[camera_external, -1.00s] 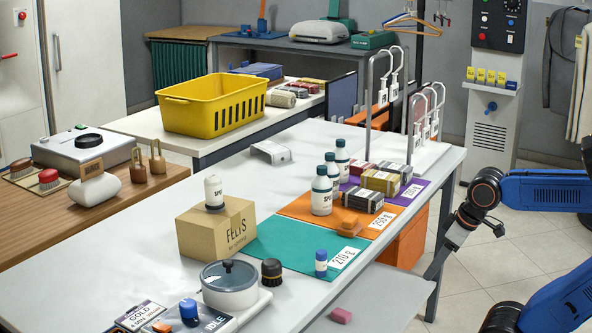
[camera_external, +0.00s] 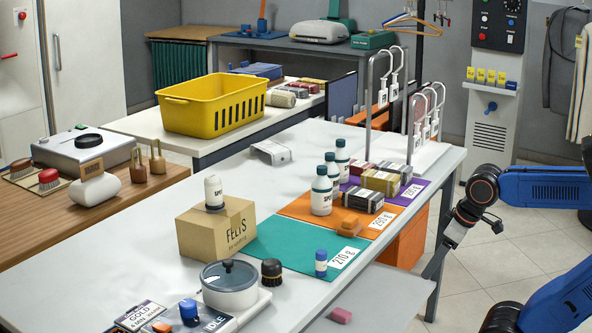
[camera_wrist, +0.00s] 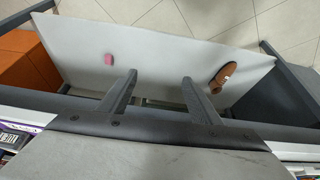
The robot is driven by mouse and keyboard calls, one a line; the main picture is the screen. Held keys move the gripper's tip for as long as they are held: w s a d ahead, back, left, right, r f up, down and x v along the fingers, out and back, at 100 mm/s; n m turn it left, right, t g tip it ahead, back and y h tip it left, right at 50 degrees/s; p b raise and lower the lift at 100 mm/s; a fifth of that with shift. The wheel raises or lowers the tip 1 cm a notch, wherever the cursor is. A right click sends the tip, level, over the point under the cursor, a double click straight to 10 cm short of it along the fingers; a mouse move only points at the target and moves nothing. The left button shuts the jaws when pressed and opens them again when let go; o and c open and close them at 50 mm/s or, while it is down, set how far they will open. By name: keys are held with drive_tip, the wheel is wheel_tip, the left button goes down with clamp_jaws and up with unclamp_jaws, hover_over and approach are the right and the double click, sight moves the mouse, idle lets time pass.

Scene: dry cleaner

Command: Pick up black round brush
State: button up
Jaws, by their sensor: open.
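A short black round object with a ridged side, which looks like the black round brush (camera_external: 271,272), stands upright on the white table between the lidded pot and the teal mat. I cannot make it out in the wrist view. My gripper (camera_wrist: 158,76) is open, with both dark fingers spread and nothing between them. It hangs off the right side of the table in the external view, well apart from the brush, over a lower grey shelf (camera_wrist: 160,52); its tips are hard to see there.
A lidded pot (camera_external: 229,288) stands beside the brush and a felts box (camera_external: 204,235) behind it. A blue-capped bottle (camera_external: 321,263) is on the teal mat (camera_external: 285,246). A pink block (camera_wrist: 109,59) and a brown shoe-shaped object (camera_wrist: 222,76) lie on the lower shelf.

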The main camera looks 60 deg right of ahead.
drive_tip(key=w+a+r+n+g, duration=0.1)
drive_tip(key=w+a+r+n, duration=0.4)
drive_tip(key=w+r, duration=0.5)
wheel_tip(320, 180, up, 15)
drive_tip(key=n+g, duration=0.4)
drive_tip(key=n, duration=0.9)
hover_over(272, 261)
drive_tip(key=shift+m, duration=0.3)
drive_tip(key=f, duration=1.2)
drive_tip(key=shift+s, duration=0.2)
drive_tip(key=shift+w+a+f, duration=0.1)
drive_tip(key=shift+f, duration=1.25)
drive_tip(key=shift+w+f, duration=0.1)
drive_tip(key=shift+f, duration=1.25)
drive_tip(key=c, duration=1.1)
